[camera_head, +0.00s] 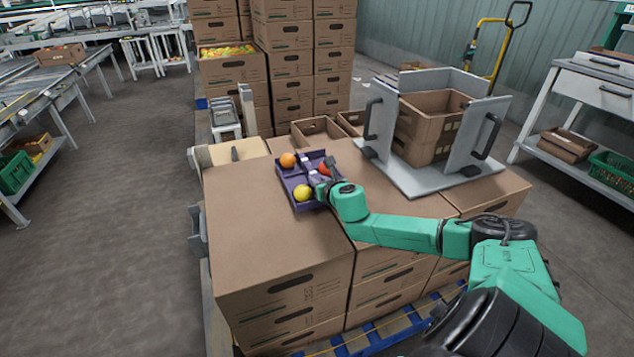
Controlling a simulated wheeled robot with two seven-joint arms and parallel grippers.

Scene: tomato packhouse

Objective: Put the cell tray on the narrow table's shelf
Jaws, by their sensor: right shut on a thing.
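The purple cell tray (287,190) is on or just above the stacked cardboard boxes; I cannot tell whether it touches them. An orange fruit (287,160), a yellow fruit (303,193) and a partly hidden red fruit (324,168) sit in its cells. My right gripper (327,180) is shut on the tray at its right side and covers part of it. A white-grey table (590,85) with a drawer and a lower shelf (606,184) stands at the right edge; I cannot tell whether it is the narrow table. My left gripper is out of view.
Flat brown boxes (567,146) and a green crate (613,171) occupy that shelf. A grey fixture (408,187) with handled panels holds a brown crate (428,143) on the box stack. Tall carton stacks (291,65) stand behind. Open floor (110,230) lies to the left.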

